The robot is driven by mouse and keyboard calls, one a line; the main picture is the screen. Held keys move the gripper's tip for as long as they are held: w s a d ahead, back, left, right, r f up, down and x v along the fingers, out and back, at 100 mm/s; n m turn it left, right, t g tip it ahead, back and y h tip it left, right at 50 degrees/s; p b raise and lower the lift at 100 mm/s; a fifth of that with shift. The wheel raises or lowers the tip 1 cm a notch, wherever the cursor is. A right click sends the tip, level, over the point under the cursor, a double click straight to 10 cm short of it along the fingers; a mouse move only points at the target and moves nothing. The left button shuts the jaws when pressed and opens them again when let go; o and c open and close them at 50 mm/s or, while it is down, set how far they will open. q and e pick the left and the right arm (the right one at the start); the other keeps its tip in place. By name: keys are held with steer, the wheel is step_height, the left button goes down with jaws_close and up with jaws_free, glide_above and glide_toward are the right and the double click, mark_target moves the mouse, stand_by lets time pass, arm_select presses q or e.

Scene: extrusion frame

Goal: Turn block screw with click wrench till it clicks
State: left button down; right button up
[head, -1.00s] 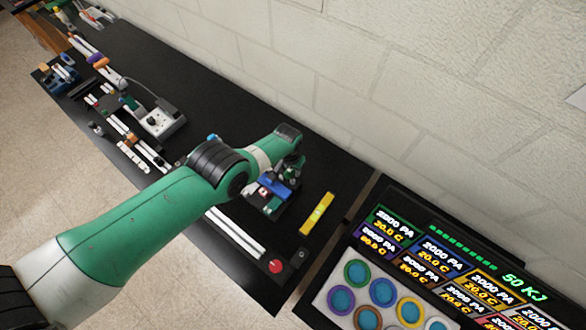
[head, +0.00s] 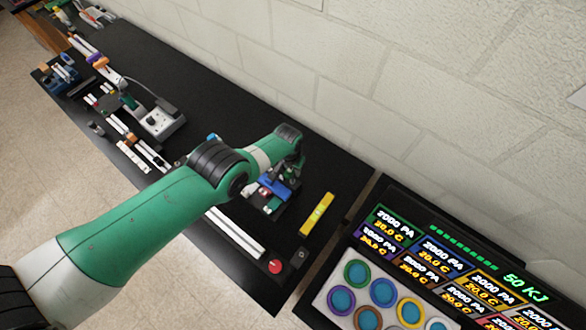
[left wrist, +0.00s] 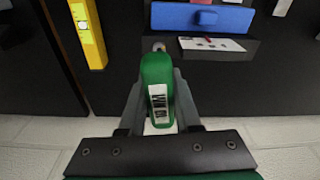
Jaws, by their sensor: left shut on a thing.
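My left gripper (left wrist: 158,105) is shut on a green-handled tool (left wrist: 157,72), which looks like the click wrench. The tool has a white label with dark lettering and a small grey tip at its far end. Ahead of that tip lies a blue block (left wrist: 225,18) with a small raised part, above a dark holder with a white card. In the head view the blue block (head: 274,187) is just below my left gripper (head: 286,171). I cannot make out the block screw, nor whether the wrench touches anything. My right gripper is not in view.
A yellow level-like bar (head: 317,213) lies right of the block on the black table (head: 225,95). A red button (head: 275,267) is at the front edge. A grey socket box (head: 158,119) and other parts stand farther left. A lit display panel (head: 450,260) is at right.

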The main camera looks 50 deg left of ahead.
arm_select(q)
steer(key=shift+f+b, duration=0.4)
steer(key=shift+f, duration=0.05)
stand_by(0.3)
steer(key=shift+m, duration=1.5)
steer(key=shift+m, duration=0.5)
steer(key=shift+n, duration=1)
steer(key=shift+r+p, duration=1.5)
steer(key=shift+p, duration=0.05)
